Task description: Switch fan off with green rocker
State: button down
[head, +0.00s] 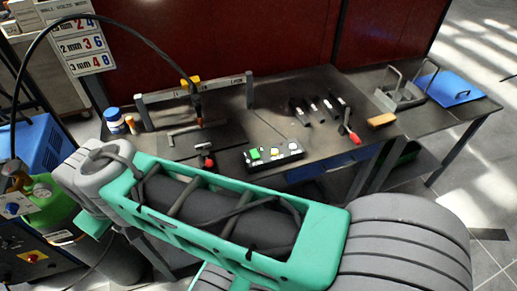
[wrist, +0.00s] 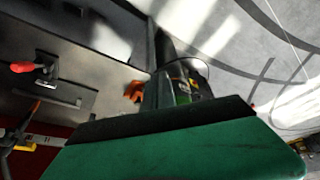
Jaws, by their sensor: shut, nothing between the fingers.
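A black control box (head: 273,160) lies on the near edge of the dark workbench in the head view. A green rocker (head: 255,154) is at its left end, with a yellowish and a whitish control to the right. How the rocker is tilted is too small to tell. I cannot make out a fan. In the wrist view, a green slab with a black edge fills the bottom; it appears to be my gripper (wrist: 165,122), shut and empty. The control box is not clear in the wrist view. My gripper is not visible in the head view.
On the bench (head: 225,105) are red-handled clamps (head: 350,134), several dark tools (head: 318,108), a wooden-backed brush (head: 381,120) and a blue tray (head: 450,88). A green gas cylinder (head: 46,203) stands at left. One red-handled clamp (wrist: 24,67) also shows in the wrist view.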

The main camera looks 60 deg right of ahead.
jog(key=w+d+r+m+h, duration=0.1)
jog(key=w+d+m+h, duration=0.1)
jog(key=d+m, duration=0.5)
jog(key=m+g+b, duration=0.3)
jog(key=m+g, duration=0.3)
jog(key=m, duration=1.4)
send_over(257, 155)
jog(key=w+a, duration=0.3)
jog(key=shift+d+f+g, duration=0.15)
jog(key=shift+f+g, duration=0.05)
jog(key=shift+g, duration=0.1)
jog(key=x, duration=1.2)
jog(key=shift+w+f+p, duration=0.25)
jog(key=shift+f+p, duration=0.1)
jog(key=shift+f, duration=0.7)
